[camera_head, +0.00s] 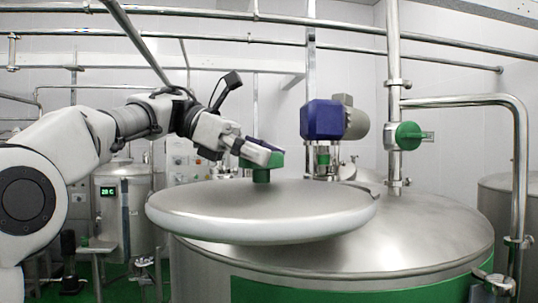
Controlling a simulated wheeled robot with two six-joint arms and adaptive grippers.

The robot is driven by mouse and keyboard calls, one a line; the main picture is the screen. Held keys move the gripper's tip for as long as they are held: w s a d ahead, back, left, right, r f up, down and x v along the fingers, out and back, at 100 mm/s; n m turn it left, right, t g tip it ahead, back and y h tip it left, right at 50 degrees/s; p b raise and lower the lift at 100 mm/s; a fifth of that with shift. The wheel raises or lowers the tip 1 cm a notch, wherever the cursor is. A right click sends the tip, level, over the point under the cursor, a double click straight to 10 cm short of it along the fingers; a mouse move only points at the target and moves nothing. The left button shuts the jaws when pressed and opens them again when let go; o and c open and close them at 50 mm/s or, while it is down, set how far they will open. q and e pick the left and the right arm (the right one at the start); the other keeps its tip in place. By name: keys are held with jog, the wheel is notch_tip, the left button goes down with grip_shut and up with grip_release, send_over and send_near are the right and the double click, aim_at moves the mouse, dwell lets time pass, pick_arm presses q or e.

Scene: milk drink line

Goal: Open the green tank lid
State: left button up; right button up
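The tank lid is a broad round steel disc (200,205) with a pale rounded rim. It sits at the left part of the steel tank's top (420,230), and its left edge overhangs the tank. A green handle (262,175) stands up from the middle of the lid. My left gripper (262,153) reaches in from the left, with its fingers at the top of the green handle, and appears closed around it. The fingers partly hide the handle's top. The tank's side carries a green band (350,291). My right gripper is not in view.
A blue motor housing (322,120) stands behind the lid. A vertical steel pipe (394,95) with a green valve (408,136) rises behind the tank. A bent pipe (520,180) runs down at the right. A smaller tank with a display (123,215) stands at the left back.

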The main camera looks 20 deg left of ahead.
aim_at(229, 182)
pick_arm(q)
jog(key=shift+s+r, duration=0.1)
jog(key=shift+s, duration=0.05)
jog(key=shift+a+r, duration=0.1)
jog(key=v, duration=0.7)
jog(key=shift+a, duration=0.25)
jog(key=shift+d, duration=0.1)
jog(key=shift+d, duration=0.1)
